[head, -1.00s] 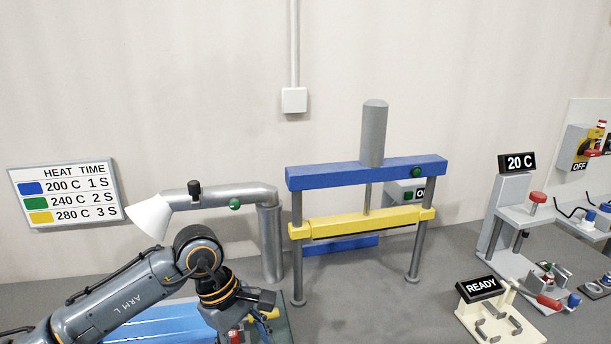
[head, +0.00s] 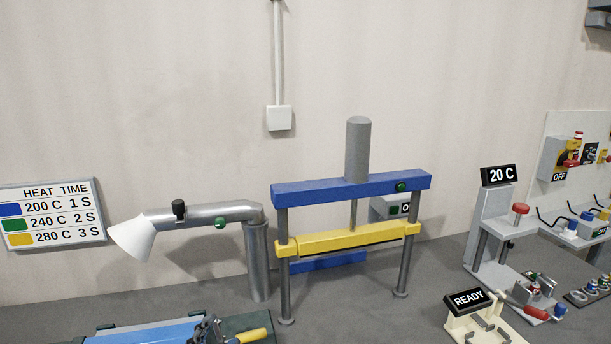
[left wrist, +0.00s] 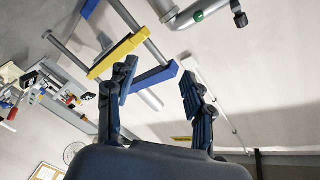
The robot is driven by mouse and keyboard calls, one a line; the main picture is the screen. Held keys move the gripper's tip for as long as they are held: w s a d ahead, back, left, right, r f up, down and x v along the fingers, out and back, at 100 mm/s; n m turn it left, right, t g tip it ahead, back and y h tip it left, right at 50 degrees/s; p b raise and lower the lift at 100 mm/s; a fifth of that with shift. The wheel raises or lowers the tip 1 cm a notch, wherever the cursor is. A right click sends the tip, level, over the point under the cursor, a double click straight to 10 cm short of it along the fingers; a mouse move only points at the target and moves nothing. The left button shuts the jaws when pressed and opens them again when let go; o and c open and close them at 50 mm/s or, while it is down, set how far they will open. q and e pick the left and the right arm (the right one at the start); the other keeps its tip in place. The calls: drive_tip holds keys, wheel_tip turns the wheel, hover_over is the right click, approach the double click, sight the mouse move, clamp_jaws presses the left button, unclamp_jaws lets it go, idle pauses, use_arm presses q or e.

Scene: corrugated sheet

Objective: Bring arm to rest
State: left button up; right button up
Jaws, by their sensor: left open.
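My left gripper (left wrist: 158,92) shows in the left wrist view with its two dark fingers spread apart and nothing between them. Behind the fingers, tilted in that view, are the press's yellow bar (left wrist: 117,55) and blue beam (left wrist: 155,78). My left arm's links do not show in the head view now. A small dark metal piece (head: 207,329) shows at the bottom edge there, beside a yellow handle (head: 253,335); I cannot tell what it is. My right gripper is in neither view.
The blue-and-yellow press (head: 350,188) stands mid-bench, with a grey post and white lamp-like cone (head: 133,238) to its left. A blue sheet (head: 145,334) lies front left. A READY stand (head: 468,300) and a 20 C station (head: 498,176) stand right.

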use_arm(q)
drive_tip(key=s+a+f+n+g, duration=0.1)
drive_tip(key=s+f+n+g, duration=0.1)
drive_tip(key=f, duration=0.3)
drive_tip(key=s+a+f+n+g+y, duration=0.1)
drive_tip(key=s+a+f+n+g, duration=0.1)
drive_tip(key=s+f+g, duration=0.1)
drive_tip(key=s+a+f+n+g+y, duration=0.1)
drive_tip(key=s+a+f+n+g, duration=0.1)
drive_tip(key=s+f, duration=0.3)
drive_tip(key=shift+s+f+n+g, duration=0.2)
drive_tip(key=shift+f+n+g, duration=0.15)
drive_tip(key=shift+f, duration=0.5)
drive_tip(key=s+f+n+g, duration=0.2)
drive_tip(key=s+f+g, duration=0.15)
drive_tip(key=s, duration=0.35)
drive_tip(key=s+f+n+g, duration=0.2)
drive_tip(key=s+f+g, duration=0.15)
drive_tip(key=s, duration=0.35)
wheel_tip(320, 180, down, 27)
drive_tip(key=s, duration=0.2)
drive_tip(key=s+a+f+m+g, duration=0.1)
drive_tip(key=s+a+f+g, duration=0.1)
drive_tip(key=s+f, duration=1.3)
drive_tip(key=shift+s+a+f, duration=0.2)
drive_tip(key=shift+s+a, duration=0.35)
drive_tip(key=shift+s, duration=0.15)
